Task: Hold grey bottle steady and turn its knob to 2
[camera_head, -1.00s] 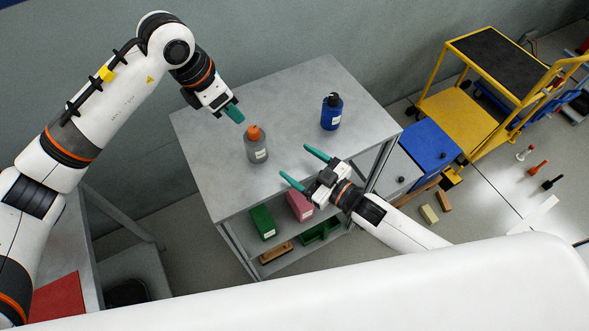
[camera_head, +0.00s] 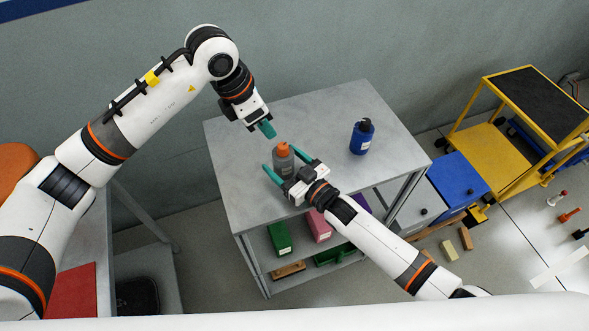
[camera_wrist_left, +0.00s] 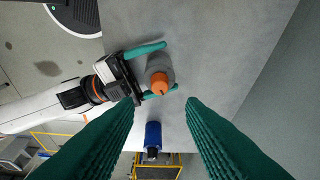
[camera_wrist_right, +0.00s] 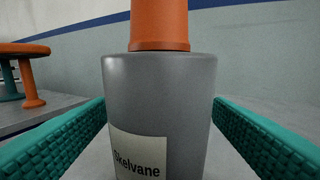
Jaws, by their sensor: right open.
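The grey bottle (camera_head: 284,165) with an orange knob (camera_head: 283,147) stands upright on the grey table. Its white label reads "Skelvane" in the right wrist view (camera_wrist_right: 160,100). No numbers on the knob can be made out. My right gripper (camera_head: 281,159) is open, with one teal finger on each side of the bottle; gaps show between fingers and bottle in its wrist view. My left gripper (camera_head: 266,129) is above and to the upper left of the bottle in the head view. Its fingers are apart and empty in the left wrist view (camera_wrist_left: 161,101), where the knob (camera_wrist_left: 159,86) lies between them, below.
A blue bottle (camera_head: 361,138) stands on the table (camera_head: 240,200) to the right. A shelf below holds a green box (camera_head: 279,238) and a pink box (camera_head: 319,227). A yellow cart (camera_head: 487,150) stands at the right. The table's back is clear.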

